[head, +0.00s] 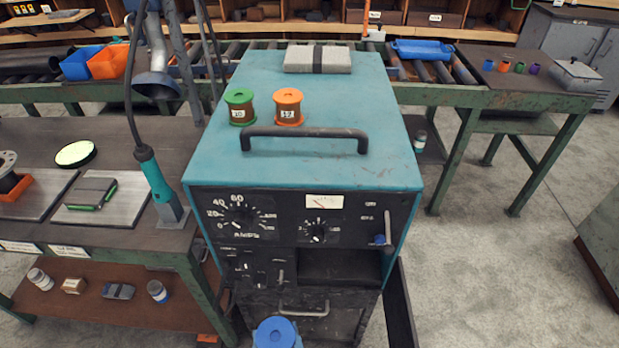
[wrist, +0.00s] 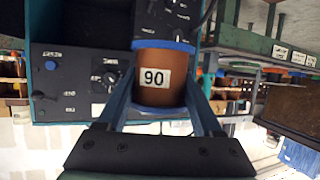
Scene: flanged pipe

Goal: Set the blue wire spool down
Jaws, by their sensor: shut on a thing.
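The blue wire spool (wrist: 154,79) has blue flanges, brown wire and a white label reading 90. In the wrist view my gripper (wrist: 163,88) is shut on it, with one finger on each side. In the head view the spool's blue top (head: 277,332) shows at the bottom edge, in front of the teal welding machine (head: 310,170) and below its top.
A grey block with a dark band (head: 318,59) lies at the back of the machine top. The top is bare right of the orange spool and in the middle behind the spools. A workbench (head: 105,185) stands left; a roller conveyor (head: 440,75) runs behind.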

